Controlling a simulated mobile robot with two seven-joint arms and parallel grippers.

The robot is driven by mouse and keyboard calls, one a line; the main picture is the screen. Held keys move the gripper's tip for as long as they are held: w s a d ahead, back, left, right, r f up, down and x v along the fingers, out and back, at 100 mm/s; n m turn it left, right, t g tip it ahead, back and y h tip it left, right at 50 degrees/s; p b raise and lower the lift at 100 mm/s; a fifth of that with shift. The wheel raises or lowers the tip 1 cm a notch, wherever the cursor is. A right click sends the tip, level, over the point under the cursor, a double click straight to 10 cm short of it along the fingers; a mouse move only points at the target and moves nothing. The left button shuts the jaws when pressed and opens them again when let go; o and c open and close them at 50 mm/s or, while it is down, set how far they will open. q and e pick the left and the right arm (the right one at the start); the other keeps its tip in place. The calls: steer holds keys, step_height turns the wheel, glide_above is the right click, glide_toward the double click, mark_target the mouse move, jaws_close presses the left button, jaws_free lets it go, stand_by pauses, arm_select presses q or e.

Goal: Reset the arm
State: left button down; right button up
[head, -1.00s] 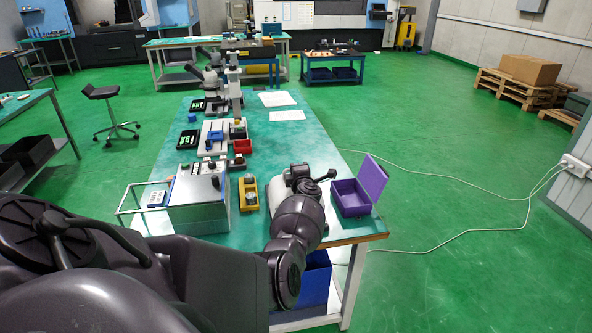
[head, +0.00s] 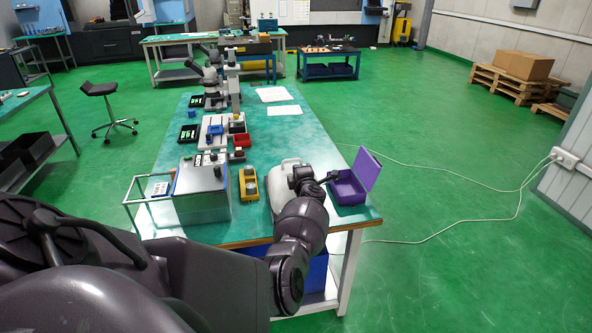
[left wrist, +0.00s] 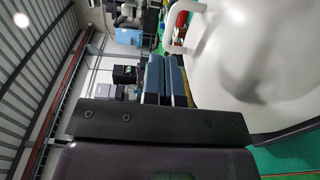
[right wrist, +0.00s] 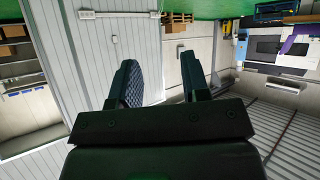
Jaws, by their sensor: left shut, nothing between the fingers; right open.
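My left gripper (left wrist: 163,65) is shut and empty in the left wrist view, its two blue-grey fingers together. A big white canister (left wrist: 245,60) with a tube-like handle fills the right of that view, beside the fingers; I cannot tell whether they touch. In the head view my dark left arm reaches over the table's near end, partly in front of the white canister (head: 279,178); the fingertips are not clear there. My right gripper (right wrist: 157,65) is open and empty in the right wrist view, fingers apart, with a grey wall behind. It does not show in the head view.
An open purple box (head: 348,190) stands at the near right corner.

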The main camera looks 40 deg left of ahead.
mark_target(287, 200)
arm_select(q)
steer(key=shift+s+d, duration=0.2)
steer(key=shift+d, duration=0.05)
steer(key=s+m+t, duration=0.1)
steer(key=s+m, duration=0.1)
steer(key=s+f+m+t+h, duration=0.1)
steer(key=m, duration=0.1)
steer(key=s+f+m+t, duration=0.1)
steer(key=s+m, duration=0.1)
steer(key=m, duration=0.1)
steer(key=shift+s+a, duration=0.3)
steer(key=s+d+f+m+h, duration=0.3)
steer(key=s+d+m, duration=0.4)
steer(key=s, duration=0.4)
steer(key=s+d+f+m+g+h, duration=0.1)
steer(key=s+d+f+m+h, duration=0.3)
steer(key=s+d+m, duration=0.4)
steer(key=s+d+f+m+g+h, duration=0.1)
steer(key=s+d+f+m+h, duration=0.2)
steer(key=s+d, duration=0.8)
steer(key=s+m+h, duration=0.2)
steer(key=s+m, duration=0.1)
steer(key=m, duration=0.1)
steer(key=shift+f, duration=0.3)
